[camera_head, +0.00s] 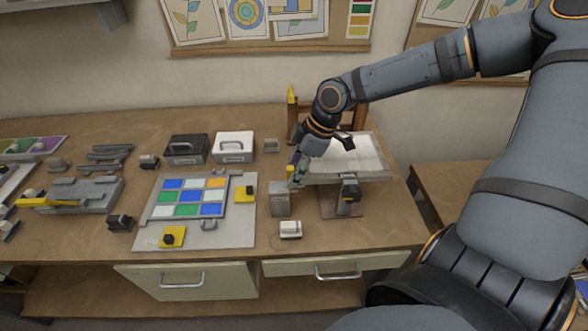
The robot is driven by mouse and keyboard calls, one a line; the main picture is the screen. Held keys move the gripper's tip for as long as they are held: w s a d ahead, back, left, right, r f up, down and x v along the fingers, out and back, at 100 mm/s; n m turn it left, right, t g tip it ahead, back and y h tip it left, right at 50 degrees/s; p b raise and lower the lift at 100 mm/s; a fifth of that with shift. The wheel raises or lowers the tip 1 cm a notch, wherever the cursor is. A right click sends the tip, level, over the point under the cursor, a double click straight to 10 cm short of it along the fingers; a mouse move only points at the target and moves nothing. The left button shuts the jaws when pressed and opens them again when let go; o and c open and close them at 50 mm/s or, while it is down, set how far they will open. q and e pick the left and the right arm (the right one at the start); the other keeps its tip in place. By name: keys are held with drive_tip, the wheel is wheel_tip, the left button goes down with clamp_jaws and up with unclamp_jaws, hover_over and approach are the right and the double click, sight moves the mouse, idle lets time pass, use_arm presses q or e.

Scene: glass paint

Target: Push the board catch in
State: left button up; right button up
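A grey board (150,234) holds a panel of blue, green, white and orange squares (188,198). Two yellow pieces with black knobs sit on this board, one at its front edge (172,238) and one at its right side (245,193); they look like catches, but I cannot tell which is the board catch. My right gripper (293,178) points down above a small grey block (280,201), right of the board and apart from it. A small yellow part shows at its tip. I cannot tell whether its fingers are open or shut. My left gripper is not in view.
A tilted pale panel (352,160) on a stand is right of my gripper. A white block (290,229) lies in front. Black (187,150) and white (234,147) handled boxes stand behind the board. A grey fixture with a yellow bar (85,195) is left.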

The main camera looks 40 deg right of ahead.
drive_tip(key=shift+r, duration=0.55)
drive_tip(key=v, duration=0.6)
drive_tip(key=shift+s+d+r, duration=0.15)
drive_tip(key=shift+s+d, duration=0.05)
drive_tip(key=shift+d, duration=0.1)
